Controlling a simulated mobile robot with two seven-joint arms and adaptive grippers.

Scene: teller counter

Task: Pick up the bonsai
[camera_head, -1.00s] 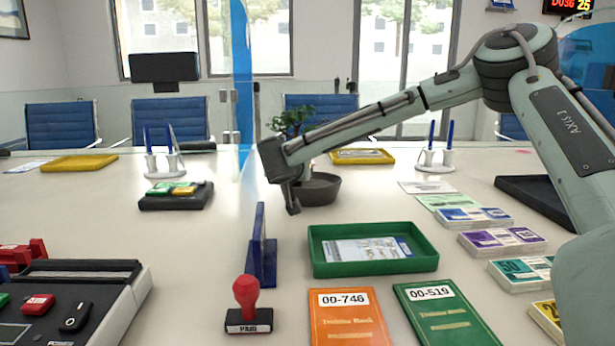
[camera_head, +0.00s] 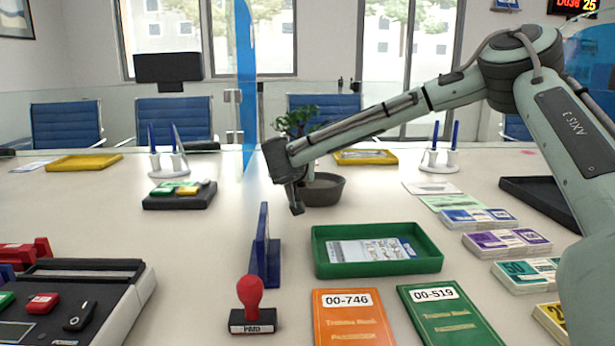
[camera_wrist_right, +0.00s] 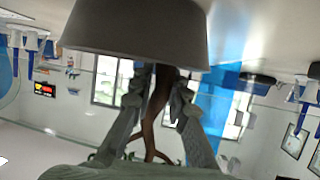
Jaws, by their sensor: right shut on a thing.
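The bonsai stands behind the counter's middle, with a dark grey round pot (camera_head: 324,190) and small green foliage (camera_head: 298,120) showing behind my right arm in the head view. My right gripper (camera_head: 296,196) is at the pot's left side, pointing down. In the right wrist view, which is upside down, the pot (camera_wrist_right: 140,30) fills the top and the brown trunk (camera_wrist_right: 154,112) runs between the two fingers. My right gripper (camera_wrist_right: 158,96) is shut on the trunk. The pot appears upright; whether it touches the counter is unclear. My left gripper is out of view.
A clear screen with a blue edge (camera_head: 246,80) stands left of the bonsai. A green tray (camera_head: 425,262) lies in front of it, a yellow tray (camera_head: 388,157) behind. A pen stand (camera_head: 438,165) and banknote stacks (camera_head: 505,243) are to the right.

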